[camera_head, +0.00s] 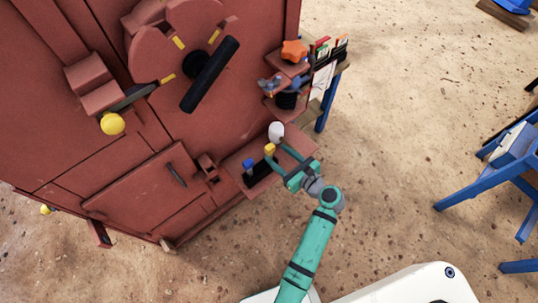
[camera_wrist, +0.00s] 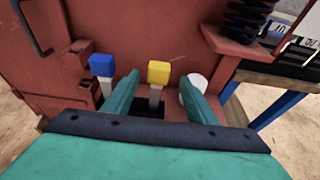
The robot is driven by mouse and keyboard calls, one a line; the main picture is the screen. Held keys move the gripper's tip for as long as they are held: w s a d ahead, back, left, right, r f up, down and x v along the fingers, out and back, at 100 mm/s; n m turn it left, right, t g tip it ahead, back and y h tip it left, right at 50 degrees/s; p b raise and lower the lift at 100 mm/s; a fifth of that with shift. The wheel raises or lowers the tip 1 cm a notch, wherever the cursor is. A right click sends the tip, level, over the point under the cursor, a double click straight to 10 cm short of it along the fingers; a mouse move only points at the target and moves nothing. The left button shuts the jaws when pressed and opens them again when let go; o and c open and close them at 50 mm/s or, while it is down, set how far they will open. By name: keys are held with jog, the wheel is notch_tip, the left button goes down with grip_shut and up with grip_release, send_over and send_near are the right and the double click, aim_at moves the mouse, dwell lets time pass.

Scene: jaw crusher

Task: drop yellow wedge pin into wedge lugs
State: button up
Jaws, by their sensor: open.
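The yellow wedge pin (camera_head: 270,149) stands upright on a small red shelf at the machine's front, its yellow head on top of a grey shank. It also shows in the wrist view (camera_wrist: 158,72), with its lower end at a dark slot. My gripper (camera_wrist: 159,88) is open, with one teal finger on each side of the yellow pin; whether either finger touches it I cannot tell. My gripper also shows in the head view (camera_head: 275,155). Small red lugs (camera_head: 207,167), perhaps the wedge lugs, stick out beside the closed door, left of the shelf.
A blue-headed pin (camera_wrist: 101,66) stands left of the yellow one, and a white-topped piece (camera_wrist: 196,83) stands to its right, close to my right finger. The red machine wall stands behind the shelf. Open sandy ground (camera_head: 390,130) lies to the right.

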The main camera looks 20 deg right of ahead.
aim_at(272, 151)
jog(key=shift+f+x, duration=0.2)
jog(key=shift+x, duration=2.55)
jog(key=shift+s+a, duration=0.15)
grip_shut()
